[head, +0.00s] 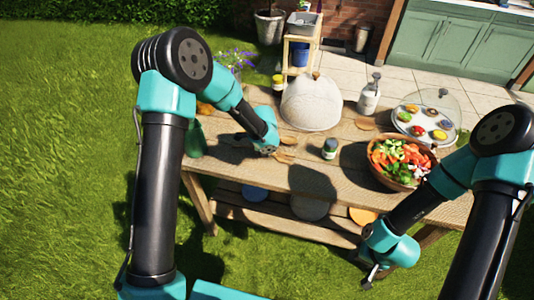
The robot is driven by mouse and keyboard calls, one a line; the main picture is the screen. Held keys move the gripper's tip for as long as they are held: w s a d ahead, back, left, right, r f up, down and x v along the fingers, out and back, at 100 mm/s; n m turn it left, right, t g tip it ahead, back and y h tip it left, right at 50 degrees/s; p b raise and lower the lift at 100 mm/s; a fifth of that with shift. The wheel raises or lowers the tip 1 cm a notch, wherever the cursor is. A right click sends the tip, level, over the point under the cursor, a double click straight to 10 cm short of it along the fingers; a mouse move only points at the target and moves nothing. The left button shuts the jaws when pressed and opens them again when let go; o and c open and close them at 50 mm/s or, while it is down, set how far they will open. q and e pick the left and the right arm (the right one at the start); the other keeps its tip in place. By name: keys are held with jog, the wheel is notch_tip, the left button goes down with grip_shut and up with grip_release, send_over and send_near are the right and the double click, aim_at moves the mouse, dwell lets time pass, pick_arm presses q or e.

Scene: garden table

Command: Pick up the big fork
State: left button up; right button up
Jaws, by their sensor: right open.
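I cannot make out the big fork for certain. Two small light-brown wooden pieces, one of them here (285,158), lie on the wooden table (340,187) just right of my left gripper (268,153); they are too small to identify. My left gripper is low over the left part of the table, and its fingers are mostly hidden by its own arm. My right gripper (370,280) is open and empty, hanging in front of the table's front edge, lower right, well apart from the wooden pieces.
A salad bowl (400,162) stands at the table's right. A small dark jar (330,148) is mid-table. A mesh dome (312,103), a pump bottle (370,95) and a plate of colourful food under a clear cover (425,122) are behind. A green bottle (195,138) stands left.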

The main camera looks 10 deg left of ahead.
dwell(0.3)
pick_arm(q)
grip_shut()
jog(key=shift+r, duration=0.15)
jog(key=shift+r, duration=1.4)
jog(key=shift+s+r, duration=0.1)
jog(key=shift+r, duration=0.2)
jog(key=s+d+r, duration=0.1)
jog(key=s+d, duration=0.3)
jog(key=s, duration=1.1)
jog(key=shift+s+r, duration=0.15)
